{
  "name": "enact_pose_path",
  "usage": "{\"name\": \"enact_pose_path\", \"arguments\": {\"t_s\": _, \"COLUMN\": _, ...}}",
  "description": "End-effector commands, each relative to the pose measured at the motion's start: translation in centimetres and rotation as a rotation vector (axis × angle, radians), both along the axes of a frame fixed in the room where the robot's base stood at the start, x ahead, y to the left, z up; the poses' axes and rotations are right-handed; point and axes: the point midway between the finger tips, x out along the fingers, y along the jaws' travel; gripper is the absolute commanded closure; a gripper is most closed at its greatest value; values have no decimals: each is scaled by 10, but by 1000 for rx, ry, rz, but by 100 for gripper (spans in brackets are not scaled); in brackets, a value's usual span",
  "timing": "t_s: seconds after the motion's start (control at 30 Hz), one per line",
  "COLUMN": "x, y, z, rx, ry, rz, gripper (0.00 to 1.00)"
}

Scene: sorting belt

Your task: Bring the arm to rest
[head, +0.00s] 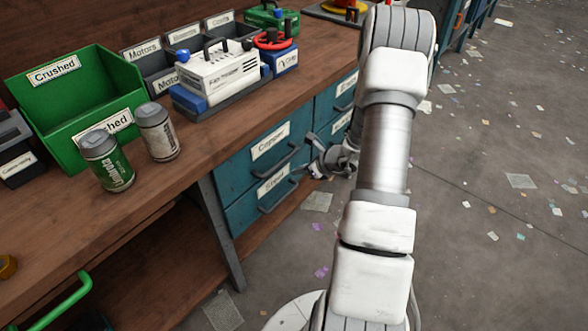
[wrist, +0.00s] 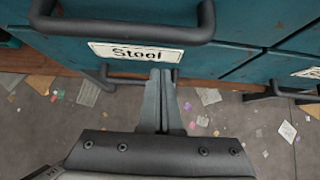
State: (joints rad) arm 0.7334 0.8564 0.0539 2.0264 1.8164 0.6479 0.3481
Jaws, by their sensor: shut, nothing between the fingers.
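My arm reaches out from the bottom of the head view along the right side of the workbench. My gripper (wrist: 161,73) points at the teal drawer front (wrist: 135,25) with the "Steel"-like label (wrist: 136,54) in the wrist view. Its two fingers are together with nothing between them. In the head view my gripper (head: 318,170) hangs below the bench top, near the drawer handles. I cannot tell whether it touches a handle.
On the wooden bench (head: 60,235) stand a green "Crushed" bin (head: 40,125), a green can (head: 107,163), a grey can (head: 158,135) and a white machine (head: 218,75). Drawer handles (head: 280,190) stick out near my gripper. The littered floor (head: 500,240) at right is open.

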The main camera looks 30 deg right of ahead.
Motion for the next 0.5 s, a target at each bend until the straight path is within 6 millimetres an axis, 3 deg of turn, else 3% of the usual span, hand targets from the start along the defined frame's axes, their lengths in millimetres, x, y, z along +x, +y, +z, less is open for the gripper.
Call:
{"name": "enact_pose_path", "arguments": {"t_s": 0.03, "x": -10, "y": -6, "z": 18, "rx": -4, "ry": 0, "rz": -6, "gripper": 100}}
{"name": "enact_pose_path", "arguments": {"t_s": 0.2, "x": -37, "y": -15, "z": 45, "rx": -3, "ry": 1, "rz": -5, "gripper": 100}}
{"name": "enact_pose_path", "arguments": {"t_s": 0.5, "x": -62, "y": -24, "z": 68, "rx": -3, "ry": 1, "rz": -4, "gripper": 100}}
